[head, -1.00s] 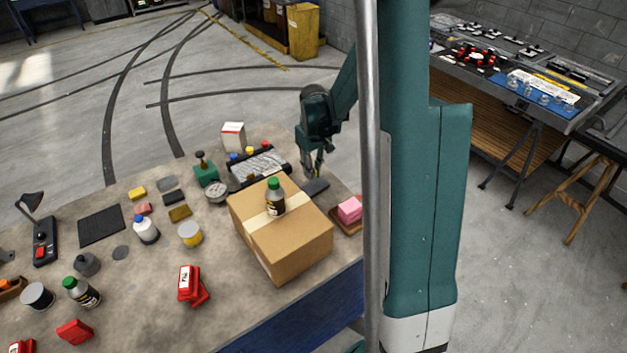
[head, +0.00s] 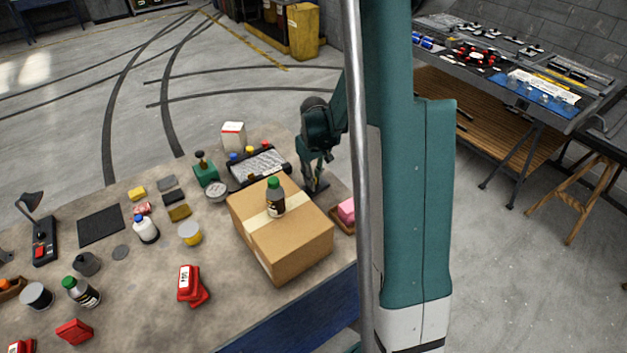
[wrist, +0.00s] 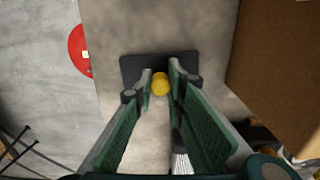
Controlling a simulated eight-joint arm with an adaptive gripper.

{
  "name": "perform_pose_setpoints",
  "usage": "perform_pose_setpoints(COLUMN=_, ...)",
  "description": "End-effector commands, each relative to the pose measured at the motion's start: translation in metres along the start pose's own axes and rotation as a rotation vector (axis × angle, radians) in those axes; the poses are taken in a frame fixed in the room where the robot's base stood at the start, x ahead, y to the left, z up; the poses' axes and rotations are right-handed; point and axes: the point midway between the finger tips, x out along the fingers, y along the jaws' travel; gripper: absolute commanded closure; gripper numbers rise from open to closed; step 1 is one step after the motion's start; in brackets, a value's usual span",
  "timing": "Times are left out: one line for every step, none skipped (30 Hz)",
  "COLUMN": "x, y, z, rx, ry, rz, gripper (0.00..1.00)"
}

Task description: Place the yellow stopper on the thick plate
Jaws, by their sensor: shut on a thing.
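The yellow stopper (wrist: 160,84) is small and round and sits between my gripper's fingertips in the wrist view. My gripper (wrist: 160,82) is shut on it. The thick plate (wrist: 130,70) is a dark, flat rectangle on the table, under and just beyond the fingertips. In the head view my gripper (head: 313,186) points down over the plate, behind the cardboard box. The stopper cannot be made out there. Whether it touches the plate is unclear.
The cardboard box (head: 290,243) with a green-capped bottle (head: 275,198) on it stands close by. A dark tray (head: 241,181) lies left of my gripper. A pink block (head: 346,210) is to the right. A red round thing (wrist: 79,50) shows at the table's edge.

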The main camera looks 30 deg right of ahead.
Motion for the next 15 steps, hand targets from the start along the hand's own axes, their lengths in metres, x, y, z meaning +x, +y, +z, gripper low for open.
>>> perform_pose_setpoints(x=0.0023, y=0.0, z=0.0, rx=0.0, ry=0.0, rz=0.0, gripper=0.91)
perform_pose_setpoints(x=0.0014, y=0.0, z=0.0, rx=0.0, ry=0.0, rz=0.0, gripper=0.82)
perform_pose_setpoints(x=0.0011, y=0.0, z=0.0, rx=0.0, ry=0.0, rz=0.0, gripper=0.77)
perform_pose_setpoints(x=0.001, y=0.0, z=0.0, rx=0.0, ry=0.0, rz=0.0, gripper=0.73)
perform_pose_setpoints(x=0.0009, y=0.0, z=0.0, rx=0.0, ry=0.0, rz=0.0, gripper=0.71)
perform_pose_setpoints(x=0.0009, y=0.0, z=0.0, rx=0.0, ry=0.0, rz=0.0, gripper=0.71)
perform_pose_setpoints(x=0.0009, y=0.0, z=0.0, rx=0.0, ry=0.0, rz=0.0, gripper=0.71)
perform_pose_setpoints(x=0.0008, y=0.0, z=0.0, rx=0.0, ry=0.0, rz=0.0, gripper=0.71)
perform_pose_setpoints(x=0.0008, y=0.0, z=0.0, rx=0.0, ry=0.0, rz=0.0, gripper=0.71)
perform_pose_setpoints(x=0.0008, y=0.0, z=0.0, rx=0.0, ry=0.0, rz=0.0, gripper=0.71)
perform_pose_setpoints(x=0.0008, y=0.0, z=0.0, rx=0.0, ry=0.0, rz=0.0, gripper=0.71)
perform_pose_setpoints(x=0.0008, y=0.0, z=0.0, rx=0.0, ry=0.0, rz=0.0, gripper=0.71)
perform_pose_setpoints(x=0.0008, y=0.0, z=0.0, rx=0.0, ry=0.0, rz=0.0, gripper=0.71)
perform_pose_setpoints(x=0.0007, y=0.0, z=-0.0001, rx=0.0, ry=0.0, rz=0.0, gripper=0.71)
perform_pose_setpoints(x=0.0004, y=0.0, z=-0.0001, rx=0.0, ry=0.0, rz=0.0, gripper=0.71)
